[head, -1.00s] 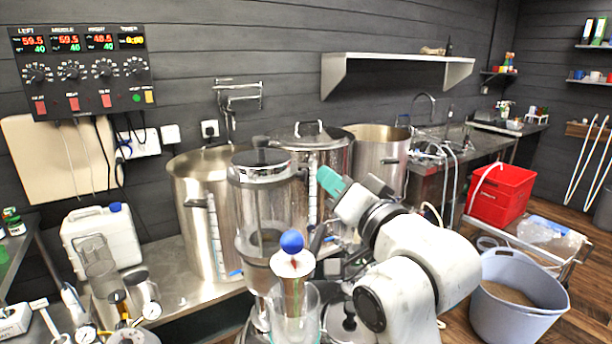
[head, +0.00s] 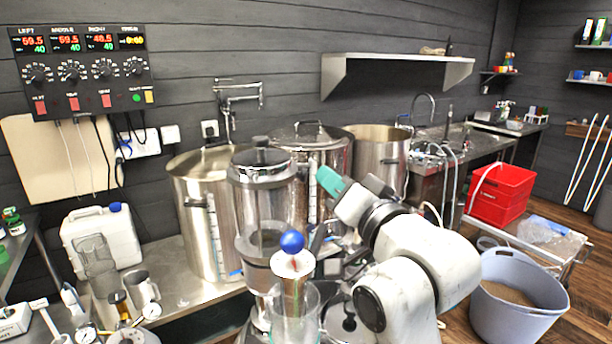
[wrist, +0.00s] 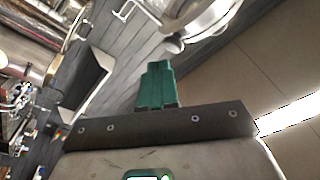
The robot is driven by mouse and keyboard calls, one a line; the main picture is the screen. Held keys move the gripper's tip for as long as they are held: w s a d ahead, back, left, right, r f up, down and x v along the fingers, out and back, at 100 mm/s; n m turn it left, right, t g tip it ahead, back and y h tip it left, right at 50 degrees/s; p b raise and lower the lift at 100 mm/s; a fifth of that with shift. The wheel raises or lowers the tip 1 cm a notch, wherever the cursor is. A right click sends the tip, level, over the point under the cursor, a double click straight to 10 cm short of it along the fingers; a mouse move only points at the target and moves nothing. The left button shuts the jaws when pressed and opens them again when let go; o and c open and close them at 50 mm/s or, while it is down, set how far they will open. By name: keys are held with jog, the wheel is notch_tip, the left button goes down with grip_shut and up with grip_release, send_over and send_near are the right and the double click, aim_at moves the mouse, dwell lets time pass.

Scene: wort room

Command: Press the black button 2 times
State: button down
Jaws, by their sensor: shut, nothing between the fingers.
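I cannot pick out a separate black button with certainty in either view. The control panel (head: 84,72) on the wall at upper left has black dials (head: 70,70), with red, green and yellow buttons below them. My gripper (head: 323,174), with teal fingers, is raised in front of the steel kettles, to the right of the clear cylinder and well away from the panel. In the wrist view the teal fingers (wrist: 156,82) are shut together and empty. A round, shiny metal object shows beyond them.
Steel kettles (head: 200,210) stand behind. A shelf (head: 400,65) juts from the wall above. A grey tub (head: 515,300) and red crate (head: 500,195) are at right.

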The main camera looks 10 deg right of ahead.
jog(key=shift+a, duration=0.1)
jog(key=shift+w+a, duration=0.2)
jog(key=shift+a, duration=0.05)
jog(key=shift+w+a+p, duration=0.25)
jog(key=shift+a+p, duration=0.05)
jog(key=shift+a, duration=0.2)
dwell(0.9)
jog(key=shift+d, duration=0.15)
jog(key=shift+s+d, duration=0.45)
jog(key=shift+d, duration=0.2)
jog(key=shift+s+d+p, duration=0.15)
jog(key=shift+s+d, duration=0.25)
jog(key=shift+d, duration=0.35)
jog(key=shift+s+d+p, duration=0.15)
jog(key=shift+s+d, duration=0.3)
jog(key=shift+d, duration=0.25)
jog(key=shift+s+d+p, duration=0.15)
jog(key=shift+s+d, duration=0.25)
jog(key=shift+d, duration=0.35)
dwell(1.3)
